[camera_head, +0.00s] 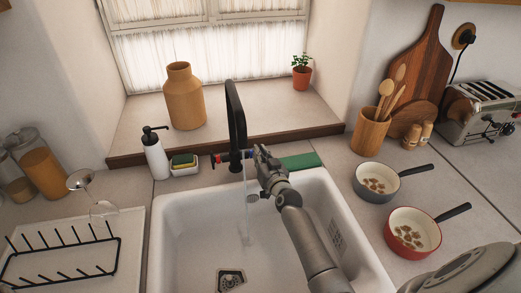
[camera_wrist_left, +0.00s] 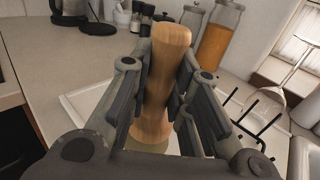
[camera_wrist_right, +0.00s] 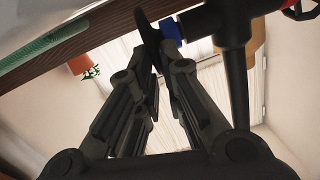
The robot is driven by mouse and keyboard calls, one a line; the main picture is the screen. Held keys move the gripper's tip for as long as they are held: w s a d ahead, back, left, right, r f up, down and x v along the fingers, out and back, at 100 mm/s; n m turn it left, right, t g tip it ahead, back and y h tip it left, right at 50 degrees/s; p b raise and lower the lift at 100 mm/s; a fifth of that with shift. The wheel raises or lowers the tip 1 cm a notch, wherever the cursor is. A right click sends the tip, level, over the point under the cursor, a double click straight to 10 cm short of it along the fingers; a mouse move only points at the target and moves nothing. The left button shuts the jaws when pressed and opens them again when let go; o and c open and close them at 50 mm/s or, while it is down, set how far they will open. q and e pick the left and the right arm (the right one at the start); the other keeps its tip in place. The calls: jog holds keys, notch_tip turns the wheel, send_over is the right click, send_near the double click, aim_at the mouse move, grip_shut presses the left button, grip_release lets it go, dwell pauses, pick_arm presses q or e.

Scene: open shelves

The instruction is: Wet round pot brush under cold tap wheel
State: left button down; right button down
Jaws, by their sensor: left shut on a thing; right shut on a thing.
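The black tap (camera_head: 235,120) arches over the white sink. A thin clear stream of water (camera_head: 249,215) seems to fall from it. The cold tap wheel, marked blue, is on the tap's right side; its dark disc (camera_wrist_right: 148,38) and blue collar (camera_wrist_right: 171,30) show in the right wrist view. My right gripper (camera_head: 262,155) is shut on this wheel. My left gripper (camera_wrist_left: 160,85) is shut around a turned wooden handle (camera_wrist_left: 158,90), which looks like the pot brush's handle. The bristle end cannot be made out. The left gripper is outside the head view.
The sink (camera_head: 190,215) is empty around its drain. A drying rack (camera_head: 60,250) and wine glass (camera_head: 90,190) stand left. A soap bottle (camera_head: 155,152) and sponge dish (camera_head: 185,168) sit behind. Two pans (camera_head: 377,195) (camera_head: 412,250) stand right.

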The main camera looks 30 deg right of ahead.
pick_arm(q)
notch_tip(320, 180, up, 7)
jog(key=p, duration=0.5)
jog(key=shift+f+p, duration=0.1)
jog(key=shift+p, duration=0.2)
pick_arm(e)
jog(key=shift+w+r+g+y, duration=0.25)
jog(key=shift+r+g+y, duration=0.05)
jog(key=shift+r+g, duration=0.45)
pick_arm(q)
jog(key=shift+r+p, duration=0.55)
jog(key=shift+p, duration=0.05)
pick_arm(e)
jog(key=shift+f+g, duration=0.3)
jog(key=shift+g, duration=0.05)
jog(key=c, duration=1.9)
grip_release()
jog(key=v, duration=1.2)
jog(key=shift+a+f, duration=0.1)
jog(key=shift+a, duration=0.05)
